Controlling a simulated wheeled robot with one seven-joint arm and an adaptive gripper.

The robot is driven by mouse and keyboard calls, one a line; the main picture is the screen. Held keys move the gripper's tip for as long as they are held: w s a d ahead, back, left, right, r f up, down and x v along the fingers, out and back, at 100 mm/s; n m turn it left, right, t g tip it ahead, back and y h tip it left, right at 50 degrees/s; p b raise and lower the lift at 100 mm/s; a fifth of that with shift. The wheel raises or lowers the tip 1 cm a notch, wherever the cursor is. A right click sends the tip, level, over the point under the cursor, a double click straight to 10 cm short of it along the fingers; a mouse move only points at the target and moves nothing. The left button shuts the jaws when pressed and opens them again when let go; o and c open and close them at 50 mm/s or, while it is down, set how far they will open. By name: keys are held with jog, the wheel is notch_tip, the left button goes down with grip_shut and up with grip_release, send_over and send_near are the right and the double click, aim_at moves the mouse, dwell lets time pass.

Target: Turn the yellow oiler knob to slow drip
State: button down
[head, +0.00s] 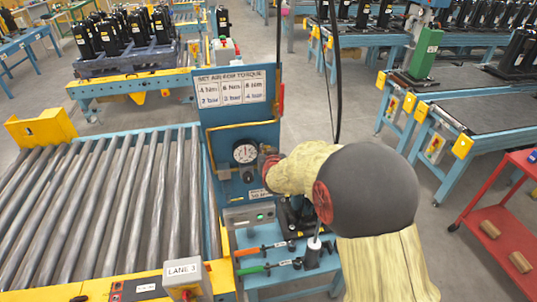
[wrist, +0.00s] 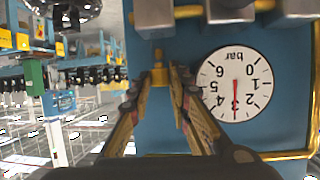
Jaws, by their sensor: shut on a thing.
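The yellow oiler knob (wrist: 158,75) shows in the wrist view against the blue panel, left of the gauge. My gripper (wrist: 158,84) has its two fingers on either side of the knob and is shut on it. The fingertips cover part of the knob, and its drip setting cannot be read. In the head view my gripper (head: 270,166) is at the panel, right of the gauge, mostly hidden by my own arm. The knob cannot be made out there.
A round white gauge (wrist: 236,85) marked bar sits close beside my fingers, its needle near 3. Grey blocks (wrist: 231,10) and yellow piping border the panel.

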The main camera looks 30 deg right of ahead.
jog(key=shift+w+a+r+m+h+p, duration=0.2)
jog(key=shift+r+m+h+p, duration=0.2)
jog(key=shift+p, duration=0.5)
jog(key=shift+d+m+g+h, duration=0.1)
jog(key=shift+m+g+h, duration=0.2)
jog(key=shift+g+h, duration=0.1)
jog(key=shift+f, duration=0.15)
jog(key=c, duration=2)
grip_release()
jog(key=shift+o, duration=0.4)
jog(key=shift+f, duration=0.1)
jog(key=shift+s+f, duration=0.1)
jog(key=shift+y+b, duration=0.3)
jog(key=shift+b, duration=0.15)
